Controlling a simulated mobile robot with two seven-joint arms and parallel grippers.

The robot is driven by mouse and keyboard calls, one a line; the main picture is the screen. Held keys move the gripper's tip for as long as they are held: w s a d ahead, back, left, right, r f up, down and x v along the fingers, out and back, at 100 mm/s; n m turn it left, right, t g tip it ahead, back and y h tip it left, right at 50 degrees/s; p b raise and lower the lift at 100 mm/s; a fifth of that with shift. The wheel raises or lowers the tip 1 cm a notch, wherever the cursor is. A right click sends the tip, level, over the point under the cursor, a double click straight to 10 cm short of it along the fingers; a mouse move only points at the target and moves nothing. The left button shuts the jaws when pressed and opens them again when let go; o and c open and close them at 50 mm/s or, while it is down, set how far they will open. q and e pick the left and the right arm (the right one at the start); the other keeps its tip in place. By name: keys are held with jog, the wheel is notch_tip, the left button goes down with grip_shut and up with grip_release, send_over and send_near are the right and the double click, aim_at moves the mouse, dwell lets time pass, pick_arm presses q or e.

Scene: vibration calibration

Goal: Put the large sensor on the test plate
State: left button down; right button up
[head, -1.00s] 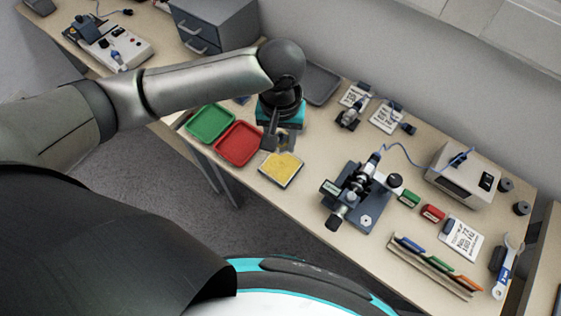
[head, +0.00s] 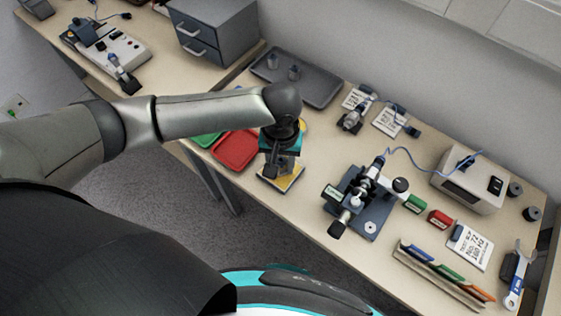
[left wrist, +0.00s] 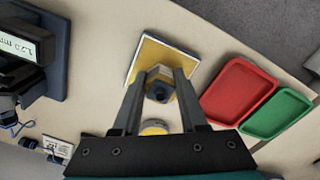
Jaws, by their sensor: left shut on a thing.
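My left gripper (left wrist: 157,98) is shut on a grey, hexagonal sensor (left wrist: 162,87) with a dark top, apparently the large sensor. In the head view the left gripper (head: 276,169) points down over a yellow square plate with a pale rim (head: 292,183). The yellow plate also shows in the left wrist view (left wrist: 150,55), beneath and beyond the sensor. I cannot tell whether the sensor touches it. No label confirms it as the test plate. My right gripper is not in view.
A red tray (head: 235,149) and a green tray (head: 207,139) lie left of the yellow plate. A dark grey tray (head: 320,92) holds two small grey pieces behind. A blue-grey fixture (head: 370,225) stands to the right. A round yellow thing (left wrist: 154,128) lies near the fingers.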

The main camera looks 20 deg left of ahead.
aim_at(281, 162)
pick_arm(q)
jog(key=shift+c, duration=2.2)
grip_release()
jog(key=shift+r, duration=0.2)
notch_tip(281, 162, up, 12)
jog(key=p, duration=0.4)
jog(key=shift+f, duration=0.15)
